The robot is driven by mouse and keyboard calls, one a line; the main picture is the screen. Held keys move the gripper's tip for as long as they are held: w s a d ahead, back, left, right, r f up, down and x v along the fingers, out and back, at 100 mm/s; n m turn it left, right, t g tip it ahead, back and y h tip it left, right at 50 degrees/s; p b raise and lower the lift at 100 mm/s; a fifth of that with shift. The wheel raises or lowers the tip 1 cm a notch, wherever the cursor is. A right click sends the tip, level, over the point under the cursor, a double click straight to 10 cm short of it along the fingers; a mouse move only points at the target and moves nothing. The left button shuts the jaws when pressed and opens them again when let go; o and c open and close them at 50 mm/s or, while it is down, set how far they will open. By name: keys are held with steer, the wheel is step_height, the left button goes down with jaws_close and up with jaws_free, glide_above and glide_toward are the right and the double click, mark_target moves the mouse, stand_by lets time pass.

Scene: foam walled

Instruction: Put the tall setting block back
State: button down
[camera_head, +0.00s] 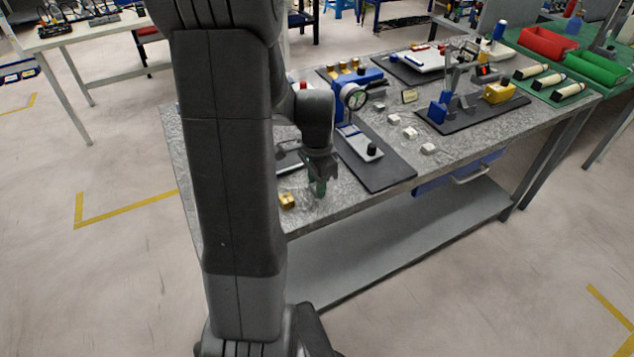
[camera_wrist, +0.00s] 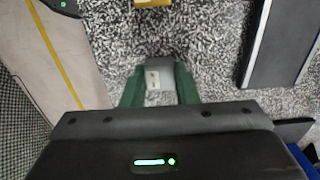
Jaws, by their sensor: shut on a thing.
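My gripper (camera_head: 319,190) is low over the near left part of the speckled grey bench top (camera_head: 350,207), its green fingers pointing down. In the wrist view my gripper (camera_wrist: 158,88) is shut on a grey block (camera_wrist: 155,70) with a small white label. I take this to be the tall setting block; its height does not show. The head view does not show it clearly behind the fingers. I cannot tell whether it touches the bench. Several small grey blocks with pale faces, one of them the nearest block (camera_head: 428,148), stand in a row right of the dark mat.
A brassy yellow block (camera_head: 287,200) sits just left of my gripper. A dark mat (camera_head: 388,178) with a dial gauge stand (camera_head: 352,97) lies to the right. A second dark mat (camera_head: 470,117) lies farther right. The bench's front edge is close to my gripper.

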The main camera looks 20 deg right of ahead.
steer(key=shift+f, duration=0.2)
steer(key=c, duration=1.1)
jaws_free()
steer(key=shift+r, duration=0.1)
step_height(320, 180, up, 12)
steer(key=shift+r+p, duration=0.15)
steer(key=shift+p, duration=0.2)
